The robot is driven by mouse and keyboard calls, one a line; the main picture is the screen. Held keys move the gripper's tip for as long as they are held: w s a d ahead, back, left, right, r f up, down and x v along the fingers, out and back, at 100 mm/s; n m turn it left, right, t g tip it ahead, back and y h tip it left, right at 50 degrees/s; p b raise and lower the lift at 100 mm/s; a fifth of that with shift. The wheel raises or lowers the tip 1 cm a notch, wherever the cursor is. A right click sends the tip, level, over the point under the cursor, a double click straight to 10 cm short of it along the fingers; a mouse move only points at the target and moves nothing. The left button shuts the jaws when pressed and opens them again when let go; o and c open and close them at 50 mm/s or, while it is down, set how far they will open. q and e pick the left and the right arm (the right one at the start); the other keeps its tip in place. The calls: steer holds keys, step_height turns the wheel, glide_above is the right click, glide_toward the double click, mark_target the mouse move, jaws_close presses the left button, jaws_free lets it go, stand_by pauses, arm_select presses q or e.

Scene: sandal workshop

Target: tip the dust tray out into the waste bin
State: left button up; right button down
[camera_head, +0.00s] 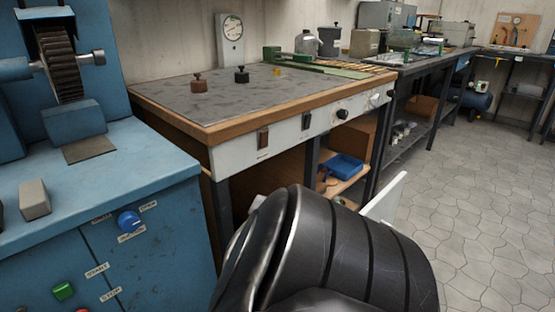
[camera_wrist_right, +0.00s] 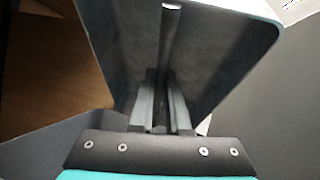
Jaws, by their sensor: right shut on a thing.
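My right gripper (camera_wrist_right: 163,80) shows in the right wrist view, with its two fingers shut on the narrow grey handle (camera_wrist_right: 171,32) of what looks like the dust tray (camera_wrist_right: 221,55). The tray's broad, dark grey body spreads beyond the fingers and has a pale edge at the right. I cannot tell whether it holds dust. In the head view a black arm of mine covers the lower middle and hides the right gripper. A pale panel (camera_head: 385,199) sticks out behind that arm; I cannot tell what it belongs to. I cannot make out the waste bin. My left gripper is out of view.
A blue machine (camera_head: 150,195) with a dark wheel stands at the left. More benches line the back. The tiled floor (camera_head: 480,190) at the right is clear.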

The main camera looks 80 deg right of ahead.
step_height(320, 180, up, 2)
steer(key=shift+r+p, duration=0.25)
steer(key=shift+p, duration=0.75)
steer(key=shift+f, duration=0.15)
steer(key=shift+f, duration=0.1)
step_height(320, 180, down, 3)
steer(key=b, duration=0.3)
steer(key=shift+r, duration=0.35)
step_height(320, 180, up, 3)
steer(key=p, duration=0.3)
steer(key=shift+f, duration=0.2)
steer(key=shift+f, duration=0.2)
